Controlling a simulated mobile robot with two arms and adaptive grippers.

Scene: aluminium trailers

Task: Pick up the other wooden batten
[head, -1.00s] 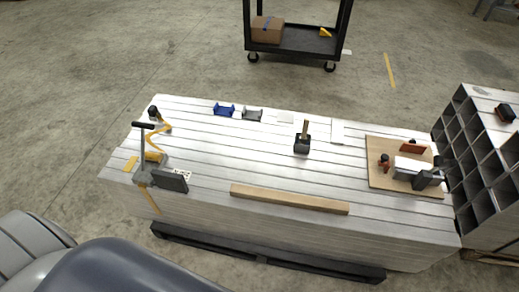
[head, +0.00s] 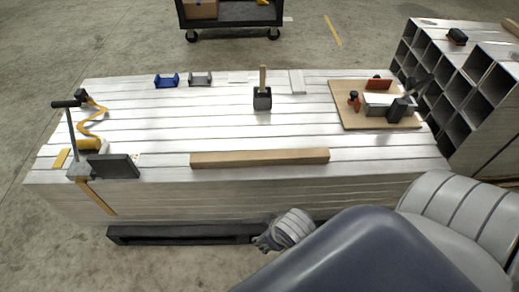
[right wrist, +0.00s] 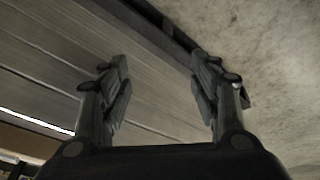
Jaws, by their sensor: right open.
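A wooden batten (head: 260,158) lies along the near edge of the pale slatted aluminium stack (head: 190,120) in the head view. My right gripper (head: 264,243) is low in front of the stack, below and apart from the batten, beside the dark pallet. In the right wrist view my right gripper (right wrist: 162,85) is open, with nothing between its fingers. The stack's slatted side (right wrist: 50,60) and the concrete floor show beyond them; no batten can be made out there. My left gripper is not in view.
A clamp-like tool (head: 72,140) stands at the stack's left end. A black block with a wooden handle (head: 262,98) stands mid-top. A wooden board (head: 350,112) with tools lies right. Open square tubes (head: 455,90) stand beyond. A dark pallet (head: 160,235) lies underneath.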

